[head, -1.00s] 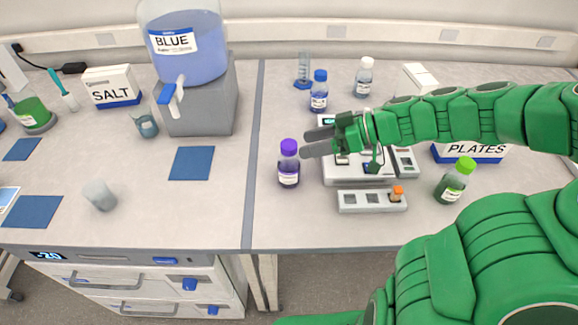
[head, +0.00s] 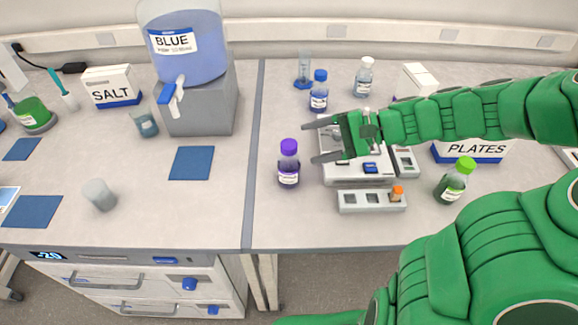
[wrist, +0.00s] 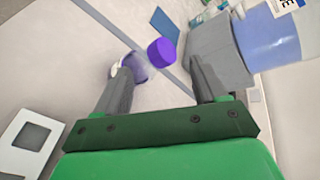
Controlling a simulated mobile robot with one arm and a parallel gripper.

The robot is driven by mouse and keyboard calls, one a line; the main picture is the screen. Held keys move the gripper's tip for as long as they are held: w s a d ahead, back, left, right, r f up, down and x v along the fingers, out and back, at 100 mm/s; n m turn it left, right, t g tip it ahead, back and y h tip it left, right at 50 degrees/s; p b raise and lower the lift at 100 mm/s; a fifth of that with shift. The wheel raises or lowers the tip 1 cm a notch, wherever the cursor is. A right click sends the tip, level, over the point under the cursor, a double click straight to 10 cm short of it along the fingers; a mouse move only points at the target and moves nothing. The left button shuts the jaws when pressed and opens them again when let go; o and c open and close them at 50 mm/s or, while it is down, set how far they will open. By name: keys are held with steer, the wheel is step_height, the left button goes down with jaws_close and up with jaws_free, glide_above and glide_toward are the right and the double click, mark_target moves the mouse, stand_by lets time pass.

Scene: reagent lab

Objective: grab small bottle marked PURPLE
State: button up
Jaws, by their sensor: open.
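The small bottle with a purple cap and purple liquid (head: 289,164) stands upright on the right-hand bench, left of the white device. Its label is too small to read. My gripper (head: 312,140) is open and empty, just to the right of the bottle and at about cap height or above, pointing left. In the wrist view the bottle's purple cap (wrist: 161,52) shows ahead, between and beyond the two grey fingers (wrist: 163,88). The fingers do not appear to touch the bottle.
A white device (head: 355,180) sits under my gripper, with a small rack (head: 362,202) holding an orange-capped vial in front. A blue-capped bottle (head: 319,92) stands behind, and a green-capped bottle (head: 456,180) to the right. The bench left of the purple bottle is clear.

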mark_target(289, 149)
steer(key=shift+w+a+f+m, duration=0.15)
steer(key=shift+a+f+m, duration=0.35)
steer(key=shift+a+m, duration=1.05)
steer(key=shift+w+a+f+m, duration=0.1)
steer(key=shift+a+f+m, duration=0.5)
steer(key=shift+m, duration=1.8)
steer(key=shift+w+a+f+m, duration=0.15)
steer(key=shift+a+f+m, duration=0.25)
steer(key=shift+a+m, duration=1.15)
steer(key=shift+d+m, duration=0.4)
jaws_close()
